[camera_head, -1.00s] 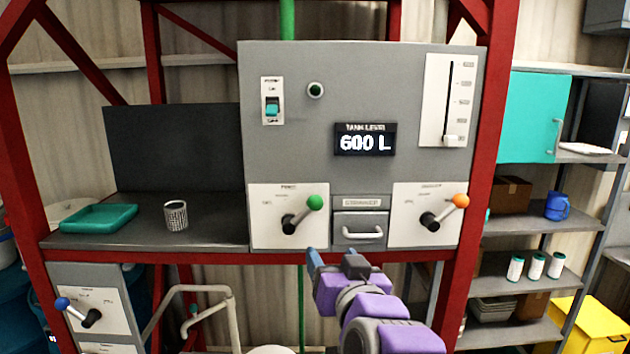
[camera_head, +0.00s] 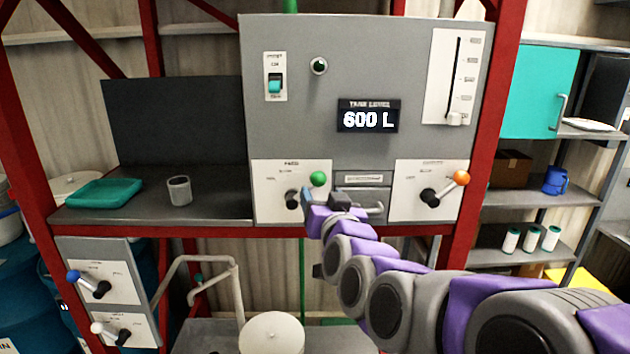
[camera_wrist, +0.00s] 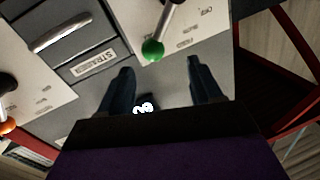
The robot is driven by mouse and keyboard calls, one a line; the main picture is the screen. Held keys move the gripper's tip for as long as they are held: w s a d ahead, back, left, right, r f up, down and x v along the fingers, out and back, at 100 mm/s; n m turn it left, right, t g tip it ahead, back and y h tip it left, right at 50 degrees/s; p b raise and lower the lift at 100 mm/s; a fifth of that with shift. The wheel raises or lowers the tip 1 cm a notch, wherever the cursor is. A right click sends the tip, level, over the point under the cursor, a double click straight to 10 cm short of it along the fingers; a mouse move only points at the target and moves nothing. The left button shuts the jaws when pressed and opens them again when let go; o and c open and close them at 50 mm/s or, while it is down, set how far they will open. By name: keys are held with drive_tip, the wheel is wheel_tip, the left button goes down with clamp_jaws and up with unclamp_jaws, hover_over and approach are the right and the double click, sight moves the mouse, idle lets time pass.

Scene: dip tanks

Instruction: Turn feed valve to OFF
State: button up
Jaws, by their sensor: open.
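A green-knobbed lever valve (camera_head: 317,179) sits on a white plate low on the grey control panel (camera_head: 310,95). Its lever points up and right from a black hub; the plate's small print is blurred in the head view. In the wrist view the green knob (camera_wrist: 152,50) lies just beyond and between my fingertips, and the word OFF shows on its plate. My gripper (camera_head: 308,200) is open and empty, in front of and just below this lever. Both fingers (camera_wrist: 160,80) show apart in the wrist view. Whether they touch the knob is unclear.
An orange-knobbed lever (camera_head: 461,178) is at the right, with a drawer handle (camera_head: 374,208) between. Blue (camera_head: 73,277) and white (camera_head: 97,328) levers sit lower left. A display (camera_head: 367,117) reads 600 L. A teal tray (camera_head: 105,192) and a cup (camera_head: 179,190) stand on the shelf.

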sight(320, 183)
drive_tip(key=w, duration=0.2)
drive_tip(key=w+p, duration=0.1)
drive_tip(key=w, duration=0.1)
drive_tip(key=w+d, duration=0.1)
drive_tip(key=w, duration=0.1)
drive_tip(key=shift+w, duration=0.25)
drive_tip(key=shift+w+a+p, duration=0.3)
drive_tip(key=shift+w+a, duration=0.1)
drive_tip(key=shift+a, duration=0.6)
drive_tip(key=shift+w+d, duration=0.1)
drive_tip(key=shift+d, duration=0.6)
drive_tip(key=c, duration=0.4)
drive_tip(key=shift+a, duration=0.25)
drive_tip(key=c, duration=0.5)
drive_tip(key=shift+f, duration=0.1)
clamp_jaws()
